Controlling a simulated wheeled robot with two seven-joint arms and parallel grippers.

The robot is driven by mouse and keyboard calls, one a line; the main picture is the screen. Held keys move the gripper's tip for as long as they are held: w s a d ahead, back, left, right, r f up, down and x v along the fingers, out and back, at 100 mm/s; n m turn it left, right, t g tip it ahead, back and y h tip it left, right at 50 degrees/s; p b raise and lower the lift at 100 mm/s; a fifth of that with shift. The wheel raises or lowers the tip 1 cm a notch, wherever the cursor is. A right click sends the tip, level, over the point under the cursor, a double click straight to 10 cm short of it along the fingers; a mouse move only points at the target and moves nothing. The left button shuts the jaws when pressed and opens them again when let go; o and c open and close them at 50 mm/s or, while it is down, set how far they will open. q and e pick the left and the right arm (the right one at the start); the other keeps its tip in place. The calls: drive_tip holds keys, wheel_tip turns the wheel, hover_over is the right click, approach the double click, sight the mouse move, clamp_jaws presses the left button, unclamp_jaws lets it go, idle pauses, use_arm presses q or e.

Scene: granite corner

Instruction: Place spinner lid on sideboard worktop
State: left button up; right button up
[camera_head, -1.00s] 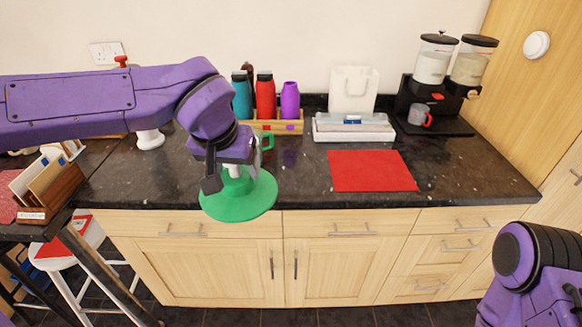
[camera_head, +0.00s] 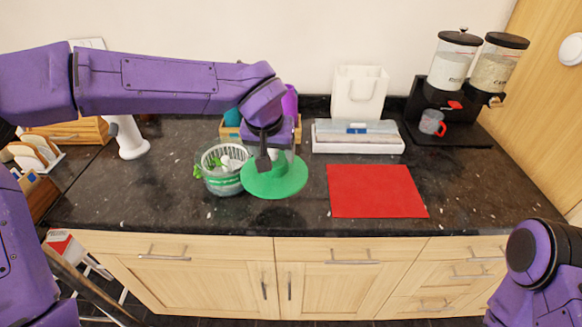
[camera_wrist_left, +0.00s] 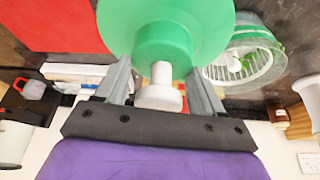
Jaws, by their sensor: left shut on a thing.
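The spinner lid is a green disc (camera_head: 283,181) with a white knob, which shows in the left wrist view (camera_wrist_left: 161,72). My left gripper (camera_head: 272,160) is shut on the lid and holds it from above, over the front part of the dark worktop (camera_head: 120,200). In the left wrist view, the jaws (camera_wrist_left: 152,88) flank the white knob and the green hub. The salad spinner bowl (camera_head: 223,183), clear with a white basket and green trim, stands just left of the lid. From the head view I cannot tell the lid's exact height. My right gripper is out of view; only that arm shows.
A red mat (camera_head: 376,190) lies right of the lid. Behind are a wooden rack (camera_head: 228,131) with bottles, a white tray (camera_head: 358,144), a white bag (camera_head: 359,93) and a cereal dispenser (camera_head: 448,100). Bare worktop lies between lid and mat and left of the bowl.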

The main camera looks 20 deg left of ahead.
sight(289, 168)
use_arm(q)
drive_tip(key=w+f, duration=0.2)
drive_tip(key=w+d+f, duration=0.1)
drive_tip(key=f, duration=0.1)
drive_tip(key=w+f, duration=0.2)
drive_tip(key=shift+w+d+f+p, duration=0.1)
drive_tip(key=shift+w+d+p, duration=0.2)
drive_tip(key=f, duration=0.3)
drive_tip(key=shift+w+d+f, duration=0.1)
drive_tip(key=shift+w+f, duration=0.2)
drive_tip(key=shift+s, duration=0.15)
drive_tip(key=o, duration=1.7)
drive_tip(key=shift+f, duration=0.15)
drive_tip(key=shift+c, duration=0.2)
drive_tip(key=v, duration=1.2)
drive_tip(key=shift+r, duration=0.25)
